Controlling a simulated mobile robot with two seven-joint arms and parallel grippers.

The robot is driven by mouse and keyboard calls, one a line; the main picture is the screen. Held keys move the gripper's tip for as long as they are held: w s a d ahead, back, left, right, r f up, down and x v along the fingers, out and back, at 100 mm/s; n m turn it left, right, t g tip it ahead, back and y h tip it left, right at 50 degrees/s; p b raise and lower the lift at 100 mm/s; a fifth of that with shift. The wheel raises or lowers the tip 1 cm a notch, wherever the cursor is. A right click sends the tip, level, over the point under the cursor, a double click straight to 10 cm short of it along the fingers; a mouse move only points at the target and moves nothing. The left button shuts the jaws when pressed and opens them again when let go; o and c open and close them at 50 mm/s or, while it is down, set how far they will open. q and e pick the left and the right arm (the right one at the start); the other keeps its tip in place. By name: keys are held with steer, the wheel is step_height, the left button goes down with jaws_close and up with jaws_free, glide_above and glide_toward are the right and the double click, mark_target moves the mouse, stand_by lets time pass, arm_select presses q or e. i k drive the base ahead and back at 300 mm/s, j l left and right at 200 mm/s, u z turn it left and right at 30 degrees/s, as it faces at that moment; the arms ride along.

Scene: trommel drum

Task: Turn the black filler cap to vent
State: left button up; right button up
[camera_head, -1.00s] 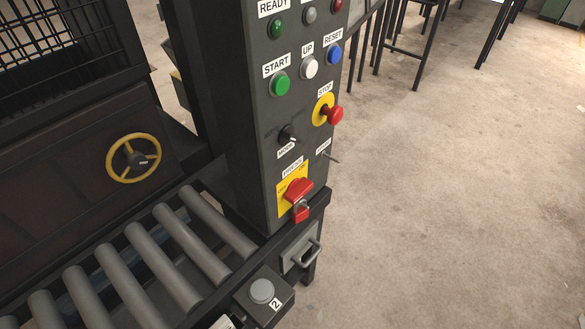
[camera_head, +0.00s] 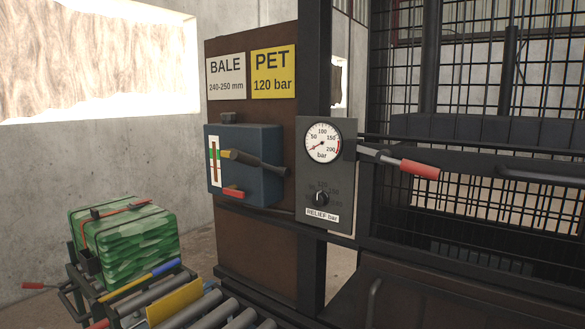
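A small dark cap (camera_head: 229,117) sits on top of a blue tank (camera_head: 262,142) on the brown panel, left of centre. It looks like the black filler cap. It is small here, and I cannot read any marking on it or tell its turn position. The tank's front has an upright white gauge strip (camera_head: 213,160), a dark lever-like part (camera_head: 262,163) and a red part (camera_head: 234,192) low down. Neither of my grippers is in view, and nothing touches the cap.
Right of the tank are a pressure gauge (camera_head: 323,142) and a black relief knob (camera_head: 321,198). A red-handled lever (camera_head: 419,170) sticks out before the mesh cage. A strapped green bale (camera_head: 125,240) and rollers (camera_head: 215,313) lie below left. The space before the tank looks clear.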

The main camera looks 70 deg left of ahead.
mark_target(225, 116)
steer(key=k+j+u, duration=0.45)
steer(key=k, duration=0.3)
steer(key=u, duration=1.8)
steer(key=i+j, duration=0.1)
steer(key=j, duration=0.2)
